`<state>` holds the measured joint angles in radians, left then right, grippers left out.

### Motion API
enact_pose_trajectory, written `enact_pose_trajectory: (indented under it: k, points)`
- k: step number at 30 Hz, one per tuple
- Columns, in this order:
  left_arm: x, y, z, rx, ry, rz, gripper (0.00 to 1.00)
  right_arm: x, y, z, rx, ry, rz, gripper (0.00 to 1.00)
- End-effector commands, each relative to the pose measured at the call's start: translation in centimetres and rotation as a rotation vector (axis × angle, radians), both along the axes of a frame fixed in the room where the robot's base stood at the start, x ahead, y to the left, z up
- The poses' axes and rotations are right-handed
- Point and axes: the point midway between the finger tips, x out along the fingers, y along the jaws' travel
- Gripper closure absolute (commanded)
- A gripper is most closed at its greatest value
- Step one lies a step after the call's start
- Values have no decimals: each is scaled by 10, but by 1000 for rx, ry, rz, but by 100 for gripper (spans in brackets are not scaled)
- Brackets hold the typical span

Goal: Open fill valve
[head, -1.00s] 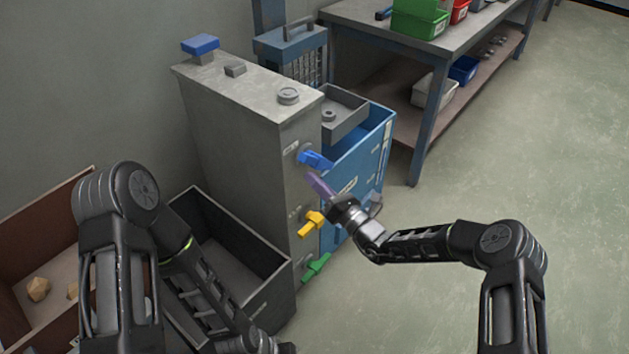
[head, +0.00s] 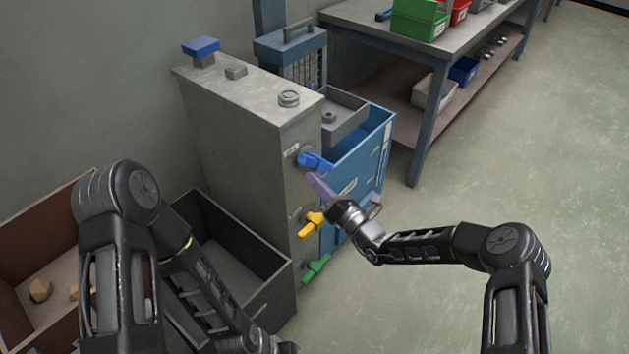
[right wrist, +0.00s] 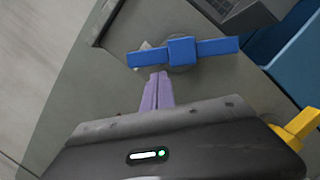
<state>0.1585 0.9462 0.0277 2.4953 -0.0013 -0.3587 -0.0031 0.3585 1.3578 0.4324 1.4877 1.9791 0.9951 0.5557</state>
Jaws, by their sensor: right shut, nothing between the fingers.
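A grey cabinet (head: 240,140) carries a blue valve handle (head: 315,162), a yellow handle (head: 312,225) and a green handle (head: 316,268), one below another on its front face. The labels are too small to read. In the right wrist view the blue handle (right wrist: 182,51) is a bar lying nearly level across the picture. My right gripper (head: 318,184) has purple fingers, shut and empty. Its tips (right wrist: 157,78) are close below the blue handle's left half; I cannot tell whether they touch. My left arm hangs at the left, its fingers out of sight.
A dark open crate (head: 262,256) stands at the cabinet's foot. A workbench (head: 365,38) with coloured bins is at the back. The floor at the right is clear.

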Motion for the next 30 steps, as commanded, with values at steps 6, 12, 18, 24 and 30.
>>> enact_pose_trajectory:
  k: [6,12,18,24,30]
  points:
    - [0,0,4,0,0,0,56,0,0,3,25,35,0,100]
    - [0,0,8,0,0,0,56,0,0,6,52,71,-1,100]
    - [0,0,12,0,0,1,56,0,0,8,79,108,-1,100]
    - [0,0,12,0,0,1,56,0,0,8,91,125,0,100]
    - [0,0,12,0,0,1,56,0,0,8,90,125,-1,100]
